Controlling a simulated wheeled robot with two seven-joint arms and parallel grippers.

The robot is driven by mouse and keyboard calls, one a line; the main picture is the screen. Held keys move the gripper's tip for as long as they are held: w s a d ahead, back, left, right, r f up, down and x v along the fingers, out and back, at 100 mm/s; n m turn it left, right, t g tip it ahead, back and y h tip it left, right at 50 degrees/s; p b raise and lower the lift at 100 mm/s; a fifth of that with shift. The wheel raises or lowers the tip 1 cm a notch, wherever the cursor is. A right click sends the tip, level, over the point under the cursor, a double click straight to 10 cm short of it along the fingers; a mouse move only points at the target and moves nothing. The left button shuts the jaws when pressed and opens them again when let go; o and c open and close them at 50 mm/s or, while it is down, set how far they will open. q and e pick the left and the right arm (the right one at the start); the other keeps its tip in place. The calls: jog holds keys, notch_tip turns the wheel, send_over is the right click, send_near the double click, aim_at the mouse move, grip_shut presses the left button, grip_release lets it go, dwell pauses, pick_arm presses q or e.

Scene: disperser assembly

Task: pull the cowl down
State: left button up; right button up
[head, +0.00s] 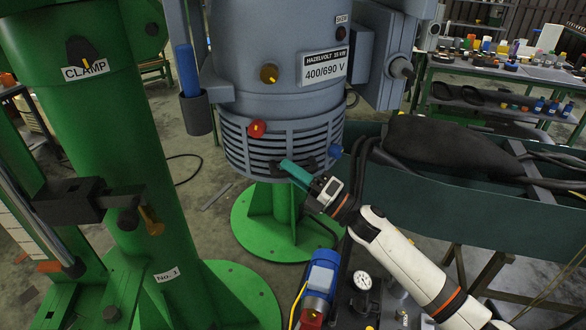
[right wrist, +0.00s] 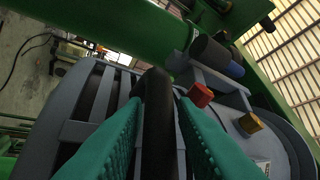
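The grey slatted cowl (head: 285,137) sits around the lower end of the grey motor (head: 238,45), above a green pedestal. A black handle (head: 308,166) is on its front. My right gripper (head: 286,164) reaches it from the lower right. In the right wrist view, its teal fingers (right wrist: 160,105) lie close on both sides of the black handle (right wrist: 158,115) and appear shut on it. The cowl's slats (right wrist: 92,105) show behind them. The far part of the cowl is hidden. My left gripper is not in view.
Red (head: 256,129) and blue (head: 335,151) knobs stick out at the cowl's rim. A green clamp column (head: 95,130) stands at left. A dark green trough (head: 500,205) is at right.

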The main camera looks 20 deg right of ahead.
grip_shut()
notch_tip(320, 180, down, 10)
jog(key=b, duration=0.8)
jog(key=shift+r+b, duration=0.25)
jog(key=shift+b, duration=0.05)
jog(key=shift+c, duration=0.2)
grip_release()
jog(key=shift+o, duration=0.2)
